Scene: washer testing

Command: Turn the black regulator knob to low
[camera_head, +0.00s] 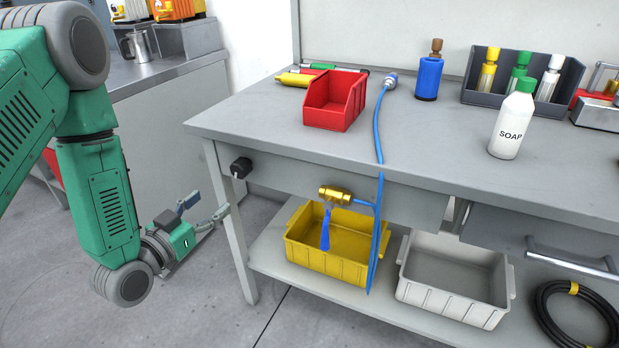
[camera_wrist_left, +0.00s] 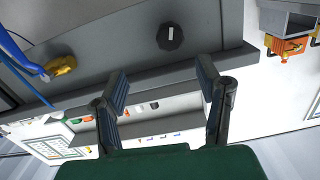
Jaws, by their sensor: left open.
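The black regulator knob (camera_head: 241,168) is on the front panel of the grey workbench, near its left end. In the left wrist view the knob (camera_wrist_left: 170,37) is round and dark with a white pointer mark, upright in that picture. Any scale around it is too small to read. My left gripper (camera_head: 208,206) is open and empty, left of the knob and lower in the head view, apart from it. In the left wrist view its two fingers (camera_wrist_left: 162,70) are spread, with the knob beyond the tips. My right gripper does not show.
A brass valve (camera_head: 335,195) with a blue handle hangs right of the knob, with a blue hose (camera_head: 379,140). A red bin (camera_head: 335,101) and soap bottle (camera_head: 512,125) stand on the workbench (camera_head: 265,120). Yellow (camera_head: 310,258) and white (camera_head: 440,302) bins sit below.

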